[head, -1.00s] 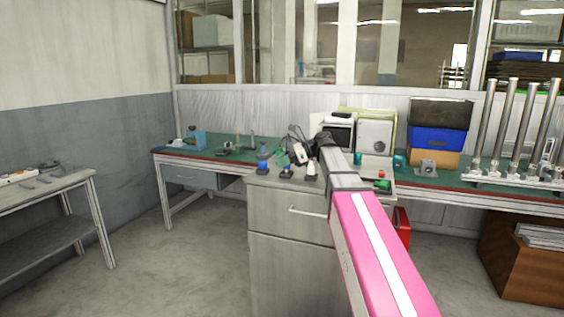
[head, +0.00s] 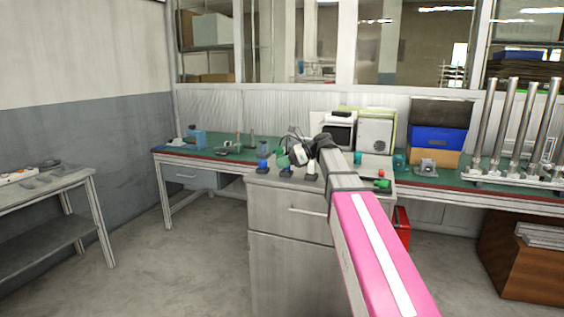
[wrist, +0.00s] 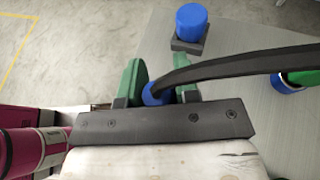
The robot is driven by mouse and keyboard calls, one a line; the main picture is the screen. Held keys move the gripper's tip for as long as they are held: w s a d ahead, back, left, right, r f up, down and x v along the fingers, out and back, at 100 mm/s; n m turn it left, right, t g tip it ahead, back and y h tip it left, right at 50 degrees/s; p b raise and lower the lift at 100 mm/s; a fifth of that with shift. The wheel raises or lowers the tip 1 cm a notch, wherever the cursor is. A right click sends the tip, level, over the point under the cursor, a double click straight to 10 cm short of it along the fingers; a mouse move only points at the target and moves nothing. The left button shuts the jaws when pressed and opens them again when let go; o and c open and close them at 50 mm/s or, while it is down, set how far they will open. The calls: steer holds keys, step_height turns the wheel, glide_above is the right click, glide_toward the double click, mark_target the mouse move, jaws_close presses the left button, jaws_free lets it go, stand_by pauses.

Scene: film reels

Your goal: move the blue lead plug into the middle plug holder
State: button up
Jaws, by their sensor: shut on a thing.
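My gripper (wrist: 158,85) has green fingers and is shut on the blue lead plug (wrist: 155,95). A thick black lead runs from the plug to the right across the wrist view. In the head view my gripper (head: 287,157) is above the grey cabinet top, close over the row of small dark plug holders. The middle plug holder (head: 286,173) shows just below my gripper. Another holder (head: 262,170) at the left bears a blue cylinder (head: 262,163), and a third (head: 311,175) stands to the right. A blue cylinder (wrist: 191,20) on a dark base also shows in the wrist view.
The grey cabinet (head: 290,225) stands before a green-topped bench (head: 215,155). A green and blue piece (wrist: 289,82) is at the right of the wrist view. A small green object (head: 382,184) lies at the cabinet's right. Open floor is to the left.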

steer(key=shift+f, duration=0.15)
steer(key=o, duration=0.6)
steer(key=shift+o, duration=0.2)
steer(key=shift+d, duration=0.1)
steer(key=shift+v, duration=5.4)
